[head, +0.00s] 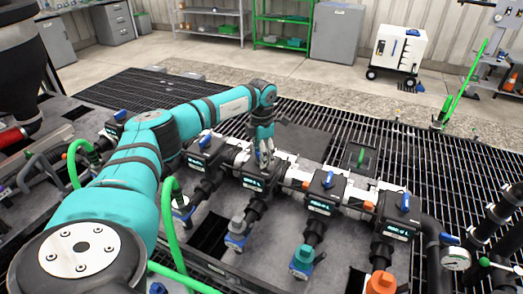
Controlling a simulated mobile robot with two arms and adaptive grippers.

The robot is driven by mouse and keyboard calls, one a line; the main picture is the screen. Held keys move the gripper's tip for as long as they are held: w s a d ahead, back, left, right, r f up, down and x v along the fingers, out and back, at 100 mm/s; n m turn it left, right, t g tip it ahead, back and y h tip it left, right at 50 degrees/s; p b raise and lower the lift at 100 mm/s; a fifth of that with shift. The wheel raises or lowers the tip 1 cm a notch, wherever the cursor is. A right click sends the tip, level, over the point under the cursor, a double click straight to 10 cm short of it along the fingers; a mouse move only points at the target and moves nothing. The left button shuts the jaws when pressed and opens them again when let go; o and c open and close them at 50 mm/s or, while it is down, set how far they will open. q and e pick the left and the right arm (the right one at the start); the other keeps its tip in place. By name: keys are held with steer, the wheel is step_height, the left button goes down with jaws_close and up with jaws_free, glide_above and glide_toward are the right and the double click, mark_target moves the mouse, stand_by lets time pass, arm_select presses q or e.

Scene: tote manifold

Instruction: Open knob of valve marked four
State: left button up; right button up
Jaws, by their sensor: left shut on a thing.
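A row of black valves with blue knobs runs across the manifold. One valve (254,183) in the middle of the row stands under my left gripper (265,158). The gripper points down and is shut on that valve's knob, which its fingers mostly hide. A blue knob (205,141) shows on the valve to the left. Further blue knobs show to the right, one on the near valve (328,180) and one at the right end (405,201). The valve labels are too small to read with certainty. My right gripper is not in view.
Black pipes with grey, teal (302,262) and orange (381,283) fittings come forward from the valves. Green hoses (176,225) rise near my left arm. A pressure gauge (456,259) stands at the right. Dark floor grating lies behind the manifold.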

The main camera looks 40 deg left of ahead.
arm_select(q)
steer(key=n+p, duration=0.1)
steer(key=n, duration=0.3)
steer(key=shift+r+p, duration=0.15)
steer(key=shift+p, duration=0.2)
steer(key=shift+n+p, duration=0.5)
steer(key=shift+n, duration=1.2)
steer(key=shift+w, duration=0.1)
steer(key=o, duration=1.2)
step_height(320, 180, up, 12)
steer(key=shift+f, duration=0.1)
steer(key=shift+f, duration=0.1)
